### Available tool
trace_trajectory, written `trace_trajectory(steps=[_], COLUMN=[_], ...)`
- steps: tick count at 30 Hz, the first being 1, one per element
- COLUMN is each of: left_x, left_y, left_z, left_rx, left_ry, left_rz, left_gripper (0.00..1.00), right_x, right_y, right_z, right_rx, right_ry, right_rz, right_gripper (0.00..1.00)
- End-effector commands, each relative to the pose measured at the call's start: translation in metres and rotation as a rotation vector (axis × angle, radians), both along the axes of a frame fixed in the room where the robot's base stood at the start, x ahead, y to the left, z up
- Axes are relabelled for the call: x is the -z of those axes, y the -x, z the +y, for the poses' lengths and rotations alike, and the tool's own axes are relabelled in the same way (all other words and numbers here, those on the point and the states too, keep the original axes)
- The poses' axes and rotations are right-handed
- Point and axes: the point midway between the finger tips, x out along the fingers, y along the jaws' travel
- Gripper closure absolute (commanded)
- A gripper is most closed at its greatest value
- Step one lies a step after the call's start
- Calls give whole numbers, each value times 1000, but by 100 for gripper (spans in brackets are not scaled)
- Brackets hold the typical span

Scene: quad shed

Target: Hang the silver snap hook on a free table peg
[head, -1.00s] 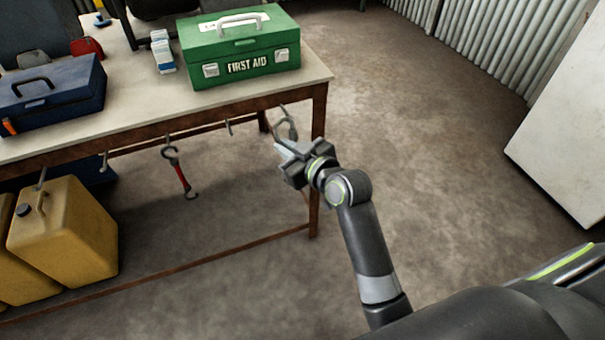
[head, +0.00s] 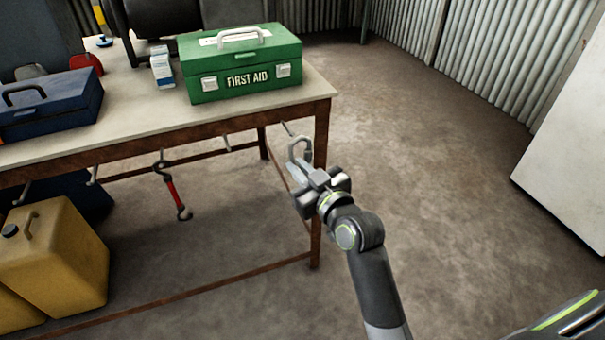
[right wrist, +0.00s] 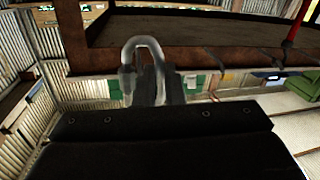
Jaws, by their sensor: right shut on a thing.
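My right gripper (head: 309,187) is shut on the silver snap hook (head: 299,146). The hook's curved end points up out of the jaws, and it also shows in the right wrist view (right wrist: 146,52). The gripper is in front of the table's right corner, below the table top. The rightmost peg (head: 287,129) on the table's front edge is just above and left of the hook; it looks bare, and the hook appears apart from it. Another peg (head: 227,144) further left is bare. A red strap with dark hooks (head: 172,189) hangs from a peg left of that. My left gripper is not in view.
The table (head: 150,132) bears a green first aid box (head: 240,62) and a blue toolbox (head: 50,103). A table leg (head: 319,180) stands right behind my right gripper. Yellow cans (head: 55,258) stand under the table.

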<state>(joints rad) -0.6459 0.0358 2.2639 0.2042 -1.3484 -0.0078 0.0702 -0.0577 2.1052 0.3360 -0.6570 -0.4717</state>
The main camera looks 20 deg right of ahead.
Motion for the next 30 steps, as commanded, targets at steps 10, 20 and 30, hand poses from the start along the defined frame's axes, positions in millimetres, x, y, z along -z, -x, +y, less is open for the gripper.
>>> trace_trajectory(steps=[10, 20, 30], left_x=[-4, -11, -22], left_y=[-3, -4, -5], left_z=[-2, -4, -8], left_rx=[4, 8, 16], left_ry=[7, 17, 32], left_rz=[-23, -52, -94], left_gripper=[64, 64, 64], right_x=[2, 4, 12], right_y=[-21, -41, -58], right_z=[1, 2, 2], right_rx=[0, 0, 0], right_ry=[1, 0, 1], right_rz=[-1, -1, 1], right_gripper=[100, 100, 100])
